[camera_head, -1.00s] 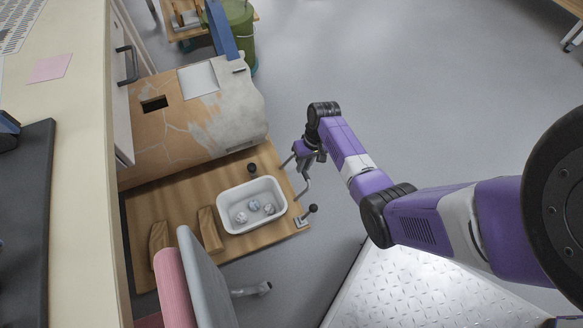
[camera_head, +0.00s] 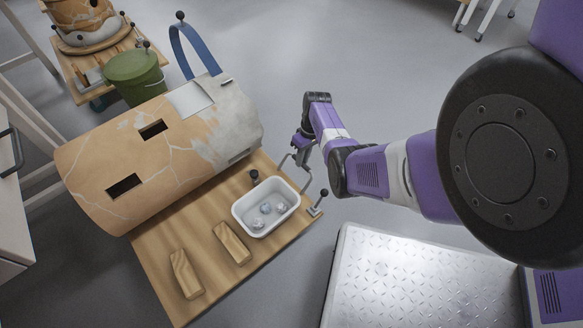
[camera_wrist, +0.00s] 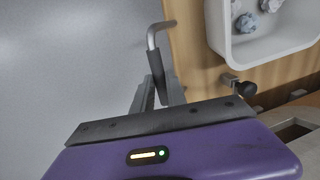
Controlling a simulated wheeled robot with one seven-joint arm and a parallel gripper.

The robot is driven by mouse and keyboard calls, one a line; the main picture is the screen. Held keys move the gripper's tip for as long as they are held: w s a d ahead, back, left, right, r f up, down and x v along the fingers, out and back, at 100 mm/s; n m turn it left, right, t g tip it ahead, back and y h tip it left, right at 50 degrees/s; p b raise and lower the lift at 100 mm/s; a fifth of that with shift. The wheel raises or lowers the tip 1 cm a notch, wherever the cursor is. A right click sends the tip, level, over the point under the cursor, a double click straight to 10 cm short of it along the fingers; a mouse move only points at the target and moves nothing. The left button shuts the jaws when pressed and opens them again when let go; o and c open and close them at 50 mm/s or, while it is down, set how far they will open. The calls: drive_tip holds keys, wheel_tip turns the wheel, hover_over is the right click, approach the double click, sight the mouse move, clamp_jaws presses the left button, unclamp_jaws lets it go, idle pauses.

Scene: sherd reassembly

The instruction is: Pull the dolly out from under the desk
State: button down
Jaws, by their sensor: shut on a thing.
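The dolly (camera_head: 205,232) is a low wooden platform in the middle of the head view. It carries a large cracked terracotta vessel (camera_head: 150,150) lying on its side, with a grey patch at its right end. A bent metal handle (camera_head: 314,180) stands at the dolly's right edge. My gripper (camera_head: 300,150) is at this handle. In the wrist view my gripper (camera_wrist: 157,95) is shut on the dark grip of the handle (camera_wrist: 157,64), beside the dolly's edge. The desk's white side (camera_head: 12,220) shows at the far left, and the visible dolly lies clear of it.
A white tub (camera_head: 266,207) with several crumpled pieces and two wooden wedges (camera_head: 185,273) sit on the dolly. A green bucket (camera_head: 135,75) and another loaded wooden dolly (camera_head: 100,60) stand behind.

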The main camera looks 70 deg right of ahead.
drive_tip(key=s+d+b, duration=0.2)
drive_tip(key=s+d, duration=0.1)
drive_tip(key=d, duration=0.2)
drive_tip(key=shift+s, duration=0.25)
drive_tip(key=c, duration=1.3)
unclamp_jaws()
drive_tip(key=shift+c, duration=0.2)
wheel_tip(320, 180, up, 8)
drive_tip(key=d+p, duration=0.1)
drive_tip(key=p, duration=0.3)
drive_tip(key=shift+s+d+f, duration=0.2)
drive_tip(key=shift+s, duration=0.2)
